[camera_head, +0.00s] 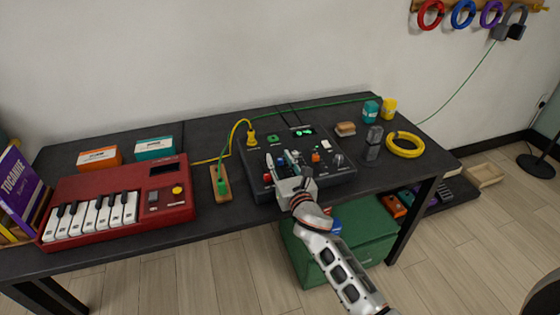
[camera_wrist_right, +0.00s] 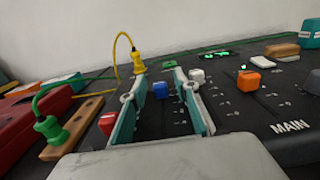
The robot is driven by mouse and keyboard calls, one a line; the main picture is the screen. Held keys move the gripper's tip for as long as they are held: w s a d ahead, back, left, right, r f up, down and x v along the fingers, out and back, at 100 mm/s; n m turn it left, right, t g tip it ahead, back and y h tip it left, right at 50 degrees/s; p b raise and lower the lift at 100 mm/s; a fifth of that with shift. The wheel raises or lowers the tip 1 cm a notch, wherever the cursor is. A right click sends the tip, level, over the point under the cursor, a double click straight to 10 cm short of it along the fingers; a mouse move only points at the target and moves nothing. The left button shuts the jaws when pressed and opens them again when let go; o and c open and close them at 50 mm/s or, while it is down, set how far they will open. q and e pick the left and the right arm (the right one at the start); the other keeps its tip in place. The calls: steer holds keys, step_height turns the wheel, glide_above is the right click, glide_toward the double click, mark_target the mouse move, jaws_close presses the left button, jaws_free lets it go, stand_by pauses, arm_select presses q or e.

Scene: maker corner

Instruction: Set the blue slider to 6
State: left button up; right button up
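A dark control panel (camera_head: 336,172) lies on the table, with a row of coloured sliders. The blue slider (camera_wrist_right: 161,90) shows in the right wrist view, its knob between the two teal finger pads, with a visible gap to each. My right gripper (camera_head: 283,163) is open over the panel's left part; it fills the lower part of the wrist view (camera_wrist_right: 160,84). In the head view the gripper largely hides the blue slider. The scale marks beside the slot are too small to read. My left gripper is not in view.
Close by are a red slider (camera_wrist_right: 107,122), a white slider (camera_wrist_right: 197,75) and an orange slider (camera_wrist_right: 249,80). A green plug on a wooden strip (camera_head: 222,190) and a red keyboard (camera_head: 120,208) stand left.

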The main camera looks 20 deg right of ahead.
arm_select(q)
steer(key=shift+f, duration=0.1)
arm_select(e)
steer(key=shift+s, duration=0.2)
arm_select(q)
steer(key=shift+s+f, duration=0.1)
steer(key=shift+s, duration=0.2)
arm_select(e)
steer(key=s, duration=1.1)
steer(key=shift+s+d, duration=0.25)
steer(key=shift+s, duration=0.1)
